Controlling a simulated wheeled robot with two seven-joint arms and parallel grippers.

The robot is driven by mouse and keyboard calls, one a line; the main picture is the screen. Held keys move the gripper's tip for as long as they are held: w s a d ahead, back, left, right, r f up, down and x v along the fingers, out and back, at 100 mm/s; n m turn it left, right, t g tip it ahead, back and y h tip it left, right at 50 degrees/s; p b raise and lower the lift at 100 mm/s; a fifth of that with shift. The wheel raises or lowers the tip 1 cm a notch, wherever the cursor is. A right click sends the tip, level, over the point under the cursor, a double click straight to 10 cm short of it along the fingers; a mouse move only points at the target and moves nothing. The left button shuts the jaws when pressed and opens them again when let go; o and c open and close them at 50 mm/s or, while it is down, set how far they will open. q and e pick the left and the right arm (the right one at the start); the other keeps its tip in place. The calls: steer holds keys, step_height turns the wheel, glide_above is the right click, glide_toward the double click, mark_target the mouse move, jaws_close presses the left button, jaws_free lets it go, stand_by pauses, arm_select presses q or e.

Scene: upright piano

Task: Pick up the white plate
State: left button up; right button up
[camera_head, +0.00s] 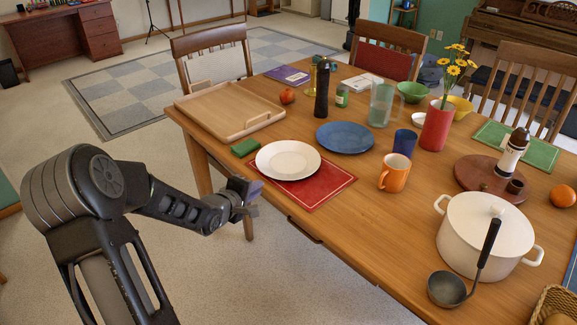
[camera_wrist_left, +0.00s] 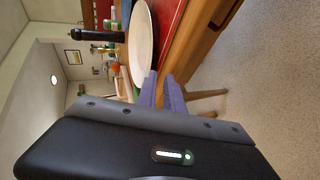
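The white plate (camera_head: 288,159) lies on a red placemat (camera_head: 322,191) near the table's front left edge. It also shows edge-on in the left wrist view (camera_wrist_left: 141,42), just beyond the fingertips. My left gripper (camera_head: 245,194) is off the table's front edge, to the left of the plate and apart from it. Its two purple fingers (camera_wrist_left: 162,90) stand apart with nothing between them. My right gripper is not in view.
A green block (camera_head: 244,147) lies beside the plate, with a wooden tray (camera_head: 229,107) behind it. A blue plate (camera_head: 345,137) and an orange mug (camera_head: 394,173) stand to the right. A white pot (camera_head: 478,238) and ladle (camera_head: 447,290) are farther right.

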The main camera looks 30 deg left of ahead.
arm_select(q)
steer(key=shift+a+r+n+t, duration=0.3)
steer(key=shift+a+r+n, duration=0.3)
steer(key=shift+a+r, duration=0.3)
steer(key=shift+w+d, duration=0.1)
steer(key=shift+x, duration=1.2)
steer(key=shift+w, duration=0.1)
steer(key=b+x, duration=0.1)
steer(key=x, duration=0.4)
steer(key=shift+w, duration=0.1)
steer(key=shift+c, duration=0.3)
